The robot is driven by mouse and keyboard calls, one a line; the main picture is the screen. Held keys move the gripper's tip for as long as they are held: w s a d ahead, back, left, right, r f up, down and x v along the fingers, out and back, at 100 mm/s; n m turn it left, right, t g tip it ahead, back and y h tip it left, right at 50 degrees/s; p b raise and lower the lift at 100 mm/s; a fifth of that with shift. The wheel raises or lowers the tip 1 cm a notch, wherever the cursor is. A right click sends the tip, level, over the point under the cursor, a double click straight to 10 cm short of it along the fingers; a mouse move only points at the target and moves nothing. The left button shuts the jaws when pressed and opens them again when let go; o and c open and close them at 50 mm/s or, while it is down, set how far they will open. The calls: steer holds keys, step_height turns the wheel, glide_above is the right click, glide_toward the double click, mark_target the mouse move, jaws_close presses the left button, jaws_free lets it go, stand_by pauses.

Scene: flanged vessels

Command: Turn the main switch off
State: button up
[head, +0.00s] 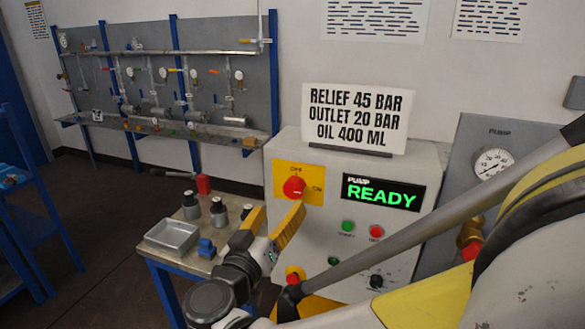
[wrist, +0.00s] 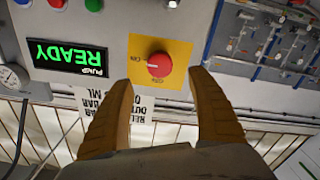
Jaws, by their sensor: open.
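The main switch is a red rotary knob (head: 294,187) on a yellow plate (head: 313,196) at the upper left of the grey pump panel. OFF is lettered above it and ON at its right. The wrist view, which is upside down, shows the knob (wrist: 159,66) with a pale mark on the side facing the ON label. My gripper (head: 278,215) is open and empty, with two yellow fingers pointing toward the panel. In the wrist view the fingertips (wrist: 160,79) appear on either side of the knob, seemingly short of it; contact is not visible.
A green READY display (head: 380,193) sits right of the switch, with several buttons below. A sign (head: 359,118) stands on the panel top. A gauge (head: 493,163) is at right.

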mark_target(292, 192)
steer(key=b+x, duration=0.1)
steer(key=x, duration=0.8)
steer(key=shift+w+d+f+b, duration=0.1)
steer(key=shift+w+b, duration=0.05)
steer(key=shift+b, duration=0.25)
steer(key=c, duration=1.2)
